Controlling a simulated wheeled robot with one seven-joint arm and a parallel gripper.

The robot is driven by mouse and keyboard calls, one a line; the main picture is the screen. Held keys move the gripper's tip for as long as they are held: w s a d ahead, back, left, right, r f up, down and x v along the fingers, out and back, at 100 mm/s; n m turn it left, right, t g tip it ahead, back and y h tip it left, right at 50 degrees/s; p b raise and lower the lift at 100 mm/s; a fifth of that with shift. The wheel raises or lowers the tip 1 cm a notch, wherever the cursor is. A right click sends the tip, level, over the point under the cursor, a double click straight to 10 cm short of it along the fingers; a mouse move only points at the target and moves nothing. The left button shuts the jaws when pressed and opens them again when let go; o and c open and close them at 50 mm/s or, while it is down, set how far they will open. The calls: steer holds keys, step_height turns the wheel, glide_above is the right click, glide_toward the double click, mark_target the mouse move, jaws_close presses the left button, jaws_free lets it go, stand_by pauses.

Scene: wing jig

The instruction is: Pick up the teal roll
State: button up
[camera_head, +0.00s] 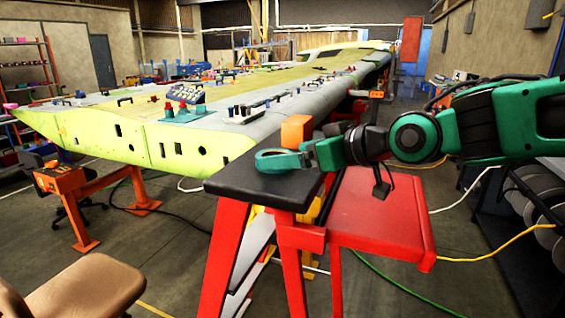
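The teal roll (268,161) lies flat on the black top of a small red-legged stand (240,187), near the middle of the view. My gripper (307,154) reaches in from the right, low over the stand top. Its fingertips are at the right edge of the roll and overlap it in the picture. I cannot tell whether they touch the roll or how far apart they are.
An orange block (297,130) stands just behind the roll and my gripper. A lower red shelf (380,215) juts out to the right. A long yellow-green wing (180,148) fills the back left. A brown chair (85,290) is at the front left. Cables cross the floor.

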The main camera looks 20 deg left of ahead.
steer(key=shift+x, duration=2.75)
steer(key=c, duration=1.1)
